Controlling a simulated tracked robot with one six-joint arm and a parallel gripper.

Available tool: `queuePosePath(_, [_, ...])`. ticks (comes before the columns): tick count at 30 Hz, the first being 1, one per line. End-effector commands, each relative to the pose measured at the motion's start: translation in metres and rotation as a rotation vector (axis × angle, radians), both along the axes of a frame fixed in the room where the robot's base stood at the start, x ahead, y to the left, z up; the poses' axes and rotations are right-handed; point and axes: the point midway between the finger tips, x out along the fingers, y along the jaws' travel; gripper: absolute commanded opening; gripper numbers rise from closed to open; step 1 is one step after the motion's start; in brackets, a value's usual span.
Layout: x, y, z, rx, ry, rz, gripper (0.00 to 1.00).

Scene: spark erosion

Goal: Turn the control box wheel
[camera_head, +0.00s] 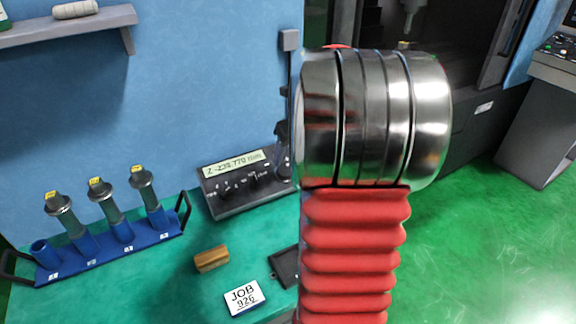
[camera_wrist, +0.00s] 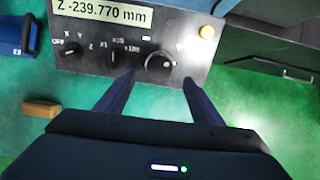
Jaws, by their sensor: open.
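The control box (camera_head: 240,203) is a dark panel on the green bench in the head view, with a lit display. It also fills the top of the wrist view (camera_wrist: 90,58), where the display reads Z -239.770 mm. Its round wheel (camera_wrist: 160,66) has a pale rim and lies right of the selector knobs. My gripper (camera_wrist: 159,77) is open, with one dark finger on each side of the wheel's near side. I cannot tell whether either finger touches the wheel. In the head view my red and metal arm hides part of the scene right of the box.
A blue rack (camera_head: 110,250) with several electrode holders stands left. A wooden block (camera_head: 212,258) and a JOB 926 card (camera_head: 244,298) lie in front of the box. A dark machine (camera_head: 475,125) stands behind right.

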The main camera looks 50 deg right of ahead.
Motion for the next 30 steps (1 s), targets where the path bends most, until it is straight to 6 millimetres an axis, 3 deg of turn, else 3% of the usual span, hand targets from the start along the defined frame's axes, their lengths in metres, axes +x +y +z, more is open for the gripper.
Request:
queuePosePath(13, [0.023, -0.007, -0.058, 0.000, 0.001, 0.000, 0.61])
queuePosePath(25, [0.026, -0.008, -0.066, -0.001, -0.001, -0.001, 0.61])
queuePosePath(30, [0.026, -0.008, -0.066, -0.001, 0.000, -0.001, 0.50])
